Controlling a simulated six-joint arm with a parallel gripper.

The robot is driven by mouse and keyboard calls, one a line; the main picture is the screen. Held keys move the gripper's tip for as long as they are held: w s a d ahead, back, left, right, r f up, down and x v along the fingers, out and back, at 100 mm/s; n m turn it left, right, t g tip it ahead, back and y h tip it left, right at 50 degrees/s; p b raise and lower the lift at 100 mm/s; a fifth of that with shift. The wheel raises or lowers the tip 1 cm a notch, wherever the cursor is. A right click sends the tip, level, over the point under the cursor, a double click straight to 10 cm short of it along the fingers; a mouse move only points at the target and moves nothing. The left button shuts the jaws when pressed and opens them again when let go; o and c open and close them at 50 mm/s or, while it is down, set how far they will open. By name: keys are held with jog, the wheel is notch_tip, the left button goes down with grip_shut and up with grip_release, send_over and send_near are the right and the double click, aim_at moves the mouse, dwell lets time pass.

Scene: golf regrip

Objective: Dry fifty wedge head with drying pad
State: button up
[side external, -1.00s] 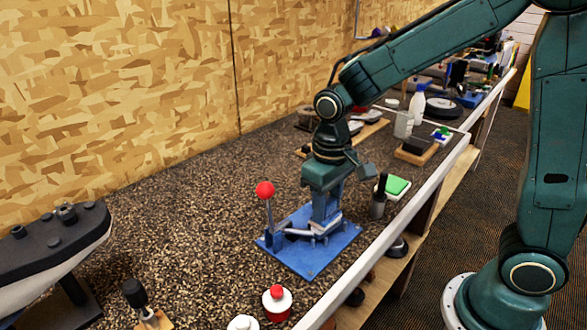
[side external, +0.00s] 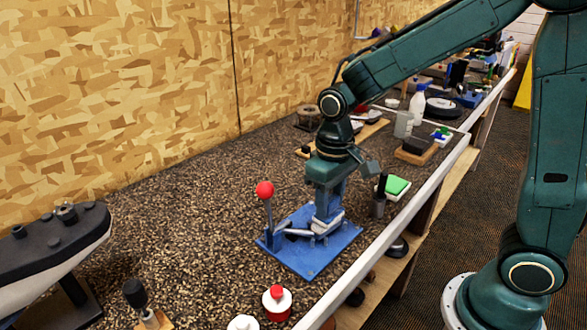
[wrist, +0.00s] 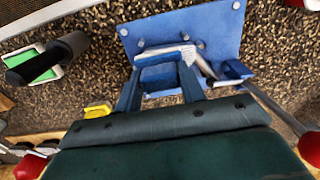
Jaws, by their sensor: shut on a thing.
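My gripper (side external: 328,216) is low over a blue clamp stand (side external: 307,262), its jaws shut on a blue block with a white edge, apparently the drying pad (wrist: 160,76). In the wrist view the pad sits between the two fingers (wrist: 160,92), with its white edge toward the blue plate (wrist: 215,22). A grey metal piece, likely the wedge head (wrist: 204,66), lies right beside the pad, partly hidden; I cannot tell whether they touch. The stand has a lever with a red ball knob (side external: 265,190).
A red-topped white jar (side external: 277,303) and a white lid (side external: 243,323) are in front.

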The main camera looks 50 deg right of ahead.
jog(key=shift+d, duration=0.15)
jog(key=shift+a, duration=1.2)
jog(key=shift+d, duration=0.1)
jog(key=shift+d+f, duration=0.15)
jog(key=shift+d, duration=0.4)
jog(key=shift+r, duration=3.6)
